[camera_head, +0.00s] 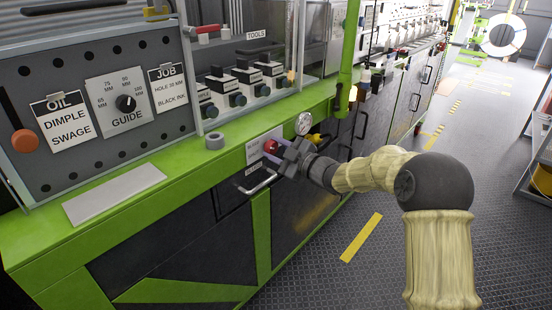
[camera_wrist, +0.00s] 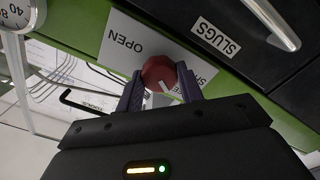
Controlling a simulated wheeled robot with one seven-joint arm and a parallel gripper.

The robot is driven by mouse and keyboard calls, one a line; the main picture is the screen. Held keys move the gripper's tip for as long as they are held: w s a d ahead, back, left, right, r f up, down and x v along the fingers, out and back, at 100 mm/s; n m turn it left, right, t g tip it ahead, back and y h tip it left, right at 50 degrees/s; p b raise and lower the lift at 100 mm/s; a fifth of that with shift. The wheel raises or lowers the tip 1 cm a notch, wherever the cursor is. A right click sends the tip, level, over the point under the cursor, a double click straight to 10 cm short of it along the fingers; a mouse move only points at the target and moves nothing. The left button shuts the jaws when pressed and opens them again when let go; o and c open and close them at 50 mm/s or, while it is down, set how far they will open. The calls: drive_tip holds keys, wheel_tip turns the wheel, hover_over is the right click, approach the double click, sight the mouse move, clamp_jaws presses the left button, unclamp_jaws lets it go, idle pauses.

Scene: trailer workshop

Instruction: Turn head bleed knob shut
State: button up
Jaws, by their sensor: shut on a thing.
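A red round knob (camera_wrist: 158,72) with a pale pointer line sits on a white label plate (camera_wrist: 124,38) that reads OPEN on one side; the word on the other side is partly hidden by my gripper. In the wrist view my gripper (camera_wrist: 160,84) has its two dark fingers on either side of the knob, shut on it. In the head view the red knob (camera_head: 270,147) is on the front of the green bench, with my gripper (camera_head: 275,155) reaching it from the right.
A pressure gauge (camera_head: 303,124) and a yellow fitting (camera_head: 318,139) are just right of the knob. A drawer handle (camera_head: 260,184) lies below it, and a SLUGS label (camera_wrist: 215,36) is nearby. A grey ring (camera_head: 214,141) rests on the bench top.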

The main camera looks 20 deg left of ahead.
drive_tip(key=n+b, duration=0.2)
drive_tip(key=f+n+b, duration=0.1)
drive_tip(key=n+b, duration=0.2)
drive_tip(key=shift+r+n+b, duration=0.1)
drive_tip(key=shift+n+b, duration=1.4)
drive_tip(key=shift+n, duration=0.2)
drive_tip(key=o, duration=1)
drive_tip(key=shift+r, duration=0.25)
drive_tip(key=shift+d, duration=0.1)
